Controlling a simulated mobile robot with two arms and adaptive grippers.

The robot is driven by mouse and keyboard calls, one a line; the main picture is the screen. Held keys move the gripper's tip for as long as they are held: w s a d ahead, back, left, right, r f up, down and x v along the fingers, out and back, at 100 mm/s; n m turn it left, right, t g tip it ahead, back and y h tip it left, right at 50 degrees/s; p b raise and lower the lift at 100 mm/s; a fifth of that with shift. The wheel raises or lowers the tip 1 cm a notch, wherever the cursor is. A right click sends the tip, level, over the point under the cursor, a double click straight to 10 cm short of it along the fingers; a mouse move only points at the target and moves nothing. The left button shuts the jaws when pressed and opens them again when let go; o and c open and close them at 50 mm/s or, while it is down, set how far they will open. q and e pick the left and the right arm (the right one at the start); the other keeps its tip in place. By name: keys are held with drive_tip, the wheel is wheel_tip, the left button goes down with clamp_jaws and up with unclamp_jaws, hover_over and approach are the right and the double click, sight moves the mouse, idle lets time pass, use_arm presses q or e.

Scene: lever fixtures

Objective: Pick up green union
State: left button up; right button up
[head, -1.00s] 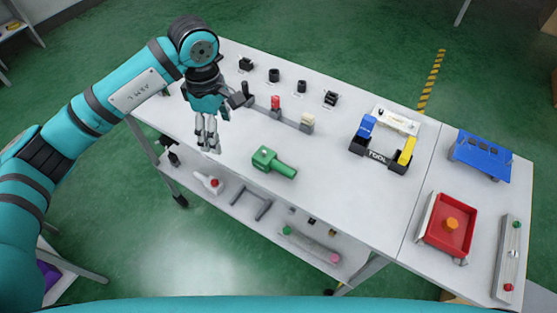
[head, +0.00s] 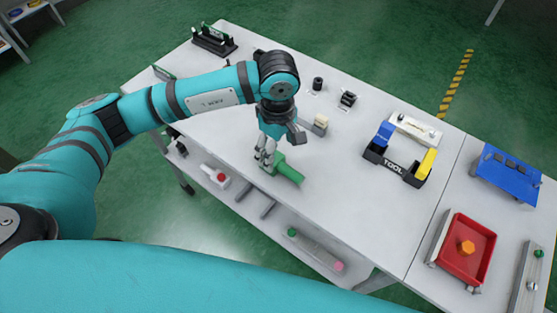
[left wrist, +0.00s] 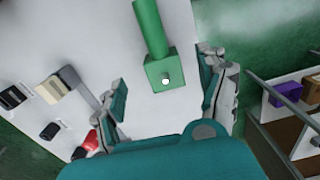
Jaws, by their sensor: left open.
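The green union (head: 286,172) lies on the white table near its front edge, its narrow handle-like end pointing to the lower right in the head view. In the left wrist view its square block (left wrist: 166,72) with a small light knob faces me, and its cylindrical part runs away to the top. My left gripper (head: 265,158) points down at the block end, which its fingers partly hide in the head view. In the left wrist view its fingers (left wrist: 163,90) are spread to either side of the block, with gaps showing. My right gripper is in neither view.
A lever fixture with a beige block (head: 320,124) stands just behind the union. A black tool holder (head: 394,166), a blue stand (head: 505,177) and a red tray (head: 467,248) are to the right. The lower shelf holds a white bottle-like thing (head: 214,176). Table space right of the union is clear.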

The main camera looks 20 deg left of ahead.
sight(278, 162)
use_arm(q)
drive_tip(key=shift+f, duration=0.65)
drive_tip(key=f+p, duration=0.1)
drive_tip(key=f, duration=0.1)
drive_tip(key=f+p, duration=0.1)
drive_tip(key=f, duration=0.1)
drive_tip(key=shift+s+d+f, duration=0.1)
drive_tip(key=shift+s+d, duration=0.05)
drive_tip(key=shift+s, duration=0.05)
drive_tip(key=shift+f, duration=0.55)
drive_tip(key=c, duration=1.3)
